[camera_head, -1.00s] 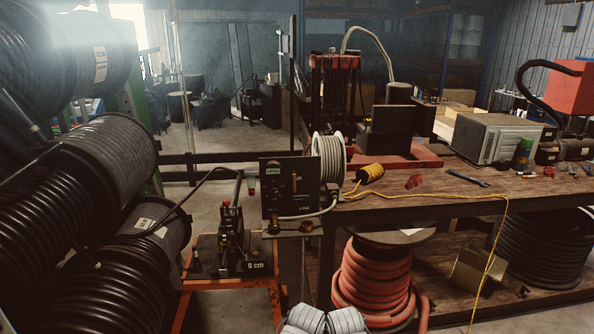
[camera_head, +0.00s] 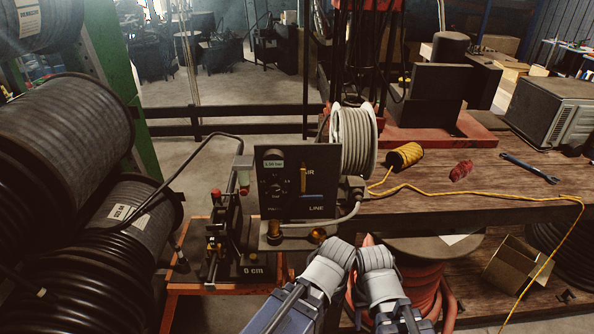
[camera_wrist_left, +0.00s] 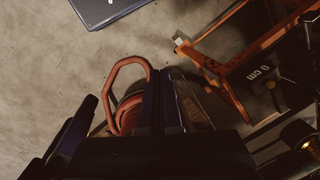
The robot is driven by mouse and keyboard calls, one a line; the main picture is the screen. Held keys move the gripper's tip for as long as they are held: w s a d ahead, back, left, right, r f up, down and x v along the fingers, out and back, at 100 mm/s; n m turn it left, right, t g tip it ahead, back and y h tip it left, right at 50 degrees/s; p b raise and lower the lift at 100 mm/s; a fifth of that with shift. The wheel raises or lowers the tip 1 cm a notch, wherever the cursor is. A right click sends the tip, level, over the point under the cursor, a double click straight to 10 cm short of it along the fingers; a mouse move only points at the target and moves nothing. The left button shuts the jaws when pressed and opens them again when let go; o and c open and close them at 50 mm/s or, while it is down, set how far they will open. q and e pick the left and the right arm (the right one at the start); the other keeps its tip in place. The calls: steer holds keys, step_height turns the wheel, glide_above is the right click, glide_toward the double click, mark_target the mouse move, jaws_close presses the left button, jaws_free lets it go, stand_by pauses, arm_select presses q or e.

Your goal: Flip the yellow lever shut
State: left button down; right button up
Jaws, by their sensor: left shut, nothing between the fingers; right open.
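The yellow lever (camera_head: 303,180) is a small upright bar on the dark air-line panel (camera_head: 325,163), above a short blue mark. Nothing touches it. My right gripper (camera_head: 388,318) is low in the head view, well below and right of the panel. It is open and empty, with its fingers partly cut off by the bottom edge. My left gripper (camera_wrist_left: 166,98) shows in the left wrist view as dark fingers, shut with nothing between them, over the floor. In the head view I cannot make out its fingers.
An orange-framed cart (camera_head: 205,291) with the crimper stands left of the panel. A white hose reel (camera_head: 353,140) sits behind the panel's right edge. The wooden bench (camera_head: 460,200) is on the right. Black hose reels (camera_head: 65,125) fill the left. A red hose coil (camera_head: 430,285) is behind my arms.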

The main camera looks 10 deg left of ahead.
arm_select(q)
steer(key=shift+w, duration=0.3)
arm_select(e)
steer(key=shift+w, duration=0.3)
arm_select(q)
steer(key=shift+r, duration=0.1)
arm_select(e)
steer(key=shift+r, duration=0.1)
arm_select(q)
steer(key=w+a+r+n+t+h+p, duration=0.2)
steer(key=w+a+r+n+t+p, duration=0.1)
steer(key=w+a+r+p, duration=0.6)
steer(key=w+a+r+n+t+h+p, duration=0.2)
steer(key=w+a+r+p, duration=0.7)
steer(key=r, duration=0.8)
steer(key=a+t+h+p, duration=0.1)
steer(key=a+p, duration=0.2)
steer(key=p, duration=0.1)
steer(key=shift+w+a+r+n, duration=0.25)
steer(key=shift+w+r+n, duration=0.1)
steer(key=shift+n, duration=0.05)
arm_select(e)
step_height(320, 180, up, 22)
steer(key=shift+r, duration=0.2)
